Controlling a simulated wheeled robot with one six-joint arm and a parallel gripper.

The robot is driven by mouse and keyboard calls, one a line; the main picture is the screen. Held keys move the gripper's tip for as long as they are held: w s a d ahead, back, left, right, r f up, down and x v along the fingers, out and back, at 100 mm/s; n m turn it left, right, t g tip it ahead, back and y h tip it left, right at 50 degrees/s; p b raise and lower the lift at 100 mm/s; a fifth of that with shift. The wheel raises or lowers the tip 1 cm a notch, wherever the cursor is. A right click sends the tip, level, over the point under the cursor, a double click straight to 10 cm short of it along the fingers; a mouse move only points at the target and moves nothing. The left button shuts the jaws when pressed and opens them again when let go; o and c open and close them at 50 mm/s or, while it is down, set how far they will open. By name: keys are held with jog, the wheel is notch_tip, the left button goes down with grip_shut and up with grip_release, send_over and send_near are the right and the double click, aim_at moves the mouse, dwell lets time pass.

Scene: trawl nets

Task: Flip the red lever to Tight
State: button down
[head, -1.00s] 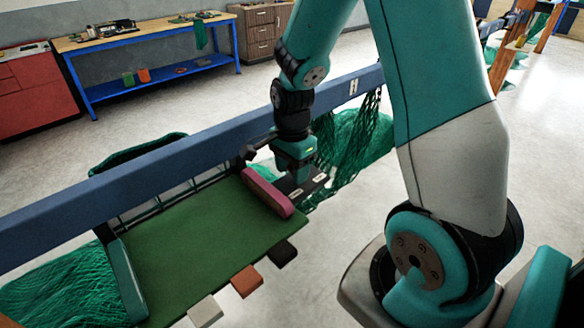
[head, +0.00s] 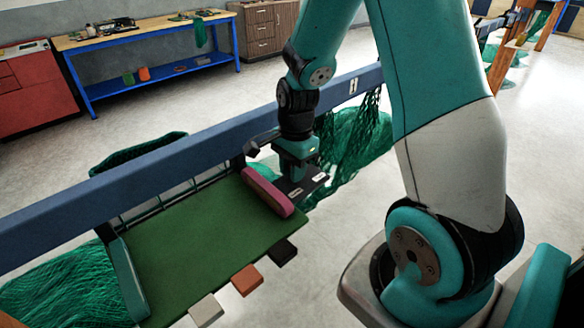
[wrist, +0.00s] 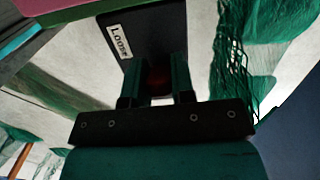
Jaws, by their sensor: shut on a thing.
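The dark lever plate (head: 314,184) juts out beside the green tray, with two small white labels on it. In the wrist view the plate (wrist: 150,30) shows a label reading "Loose"; I cannot read the labels in the head view. My gripper (head: 294,176) is over the plate, pointing down. In the wrist view my gripper's fingers (wrist: 155,80) are shut around a dark red thing, the red lever (wrist: 157,79), which is deep in shadow. The lever's tilt is hidden by the fingers, and it is hidden behind my gripper in the head view.
A pink-red bar (head: 268,192) edges the green tray (head: 190,235) close to my gripper. A blue beam (head: 150,172) runs behind, with green netting (head: 350,140) hanging at its right. Black, orange and white blocks (head: 246,280) line the tray's front. Open floor lies in front.

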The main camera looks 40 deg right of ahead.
jog(key=y+p, duration=0.1)
jog(key=d+y+p, duration=0.1)
jog(key=y, duration=0.1)
jog(key=y+p, duration=0.1)
jog(key=y, duration=0.1)
jog(key=shift+d+r, duration=0.3)
jog(key=shift+r, duration=0.1)
jog(key=shift+d+f+y+p, duration=0.1)
jog(key=shift+d+y+p, duration=0.2)
jog(key=shift+y+p, duration=0.9)
jog(key=shift+w+d+f+y+p, duration=0.1)
jog(key=shift+d+y+p, duration=0.1)
jog(key=shift+y+p, duration=0.35)
jog(key=shift+d+f+y+p, duration=0.1)
jog(key=shift+d+y+p, duration=0.1)
jog(key=shift+y, duration=0.65)
jog(key=c, duration=1)
grip_release()
jog(key=shift+o, duration=0.2)
